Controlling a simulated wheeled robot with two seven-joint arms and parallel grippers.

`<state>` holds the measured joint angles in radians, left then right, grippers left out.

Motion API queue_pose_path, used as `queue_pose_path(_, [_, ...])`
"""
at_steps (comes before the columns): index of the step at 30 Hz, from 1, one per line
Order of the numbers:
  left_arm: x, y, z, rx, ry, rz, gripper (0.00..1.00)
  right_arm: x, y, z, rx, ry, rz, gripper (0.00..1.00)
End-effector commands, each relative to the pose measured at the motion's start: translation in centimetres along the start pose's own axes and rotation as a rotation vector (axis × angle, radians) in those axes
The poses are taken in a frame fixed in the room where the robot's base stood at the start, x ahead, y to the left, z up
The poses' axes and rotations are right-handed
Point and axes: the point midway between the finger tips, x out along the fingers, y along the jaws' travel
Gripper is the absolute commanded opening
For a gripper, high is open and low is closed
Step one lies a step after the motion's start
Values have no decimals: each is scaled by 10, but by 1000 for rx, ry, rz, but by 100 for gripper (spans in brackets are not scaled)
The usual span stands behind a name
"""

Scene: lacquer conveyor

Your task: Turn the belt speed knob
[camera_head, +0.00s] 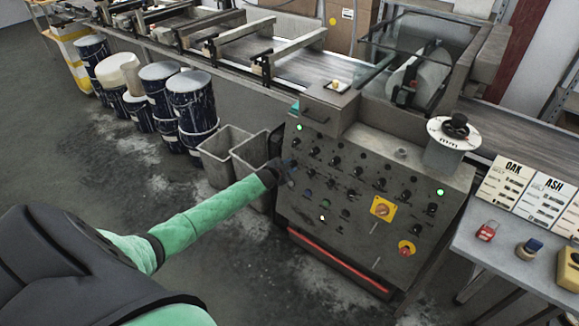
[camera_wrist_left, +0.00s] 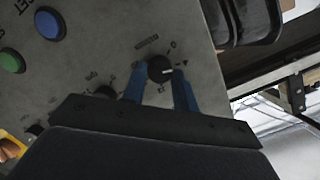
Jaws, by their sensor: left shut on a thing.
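The sloped grey control panel (camera_head: 345,215) carries several rows of small black knobs. My left gripper (camera_head: 283,172) is at the panel's left edge in the head view, its arm coming from the lower left. In the left wrist view its two blue fingers (camera_wrist_left: 160,80) are on either side of a small black knob (camera_wrist_left: 160,67) with a white pointer line, shut on it. The lettering by this knob is too small to read. In the head view my gripper hides this knob. My right gripper is in neither view.
A blue button (camera_wrist_left: 49,23) and a green button (camera_wrist_left: 11,61) are on the panel. Grey bins (camera_head: 222,158) stand left of the panel; a side table (camera_head: 510,256) stands right.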

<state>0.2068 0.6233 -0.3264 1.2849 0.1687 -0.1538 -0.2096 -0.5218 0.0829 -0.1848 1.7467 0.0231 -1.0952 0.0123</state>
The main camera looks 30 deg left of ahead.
Motion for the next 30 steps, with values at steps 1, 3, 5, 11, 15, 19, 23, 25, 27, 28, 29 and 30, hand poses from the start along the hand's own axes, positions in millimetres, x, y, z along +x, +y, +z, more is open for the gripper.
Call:
queue_pose_path(1, [0, 1, 2, -1, -3, 1, 6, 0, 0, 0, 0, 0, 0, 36])
queue_pose_path(3, [0, 1, 2, -1, -3, 1, 6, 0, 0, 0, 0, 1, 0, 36])
queue_pose_path(5, [0, 1, 2, 0, -3, 1, 6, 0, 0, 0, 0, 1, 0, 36])
queue_pose_path(11, [0, 1, 2, 0, -3, 1, 39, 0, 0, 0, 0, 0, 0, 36])
queue_pose_path(15, [0, 1, 1, 0, -2, 1, 51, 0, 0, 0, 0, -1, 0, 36])
queue_pose_path(19, [0, 1, 1, 1, -1, 1, 51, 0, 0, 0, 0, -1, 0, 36])
queue_pose_path(23, [-1, 1, 1, 1, -1, 0, 51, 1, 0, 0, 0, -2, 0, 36])
queue_pose_path(25, [-4, 1, 2, 1, -1, 0, 51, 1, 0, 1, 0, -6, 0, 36])
queue_pose_path(27, [-10, 1, 2, 1, -1, 0, 51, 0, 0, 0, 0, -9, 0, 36])
queue_pose_path(28, [-12, 2, 3, 1, -1, 1, 51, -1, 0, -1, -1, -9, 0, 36])
queue_pose_path(29, [-16, 2, 3, 2, -1, 1, 51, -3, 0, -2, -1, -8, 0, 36])
queue_pose_path(30, [-20, 2, 2, 2, 0, 1, 51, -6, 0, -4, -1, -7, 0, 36])
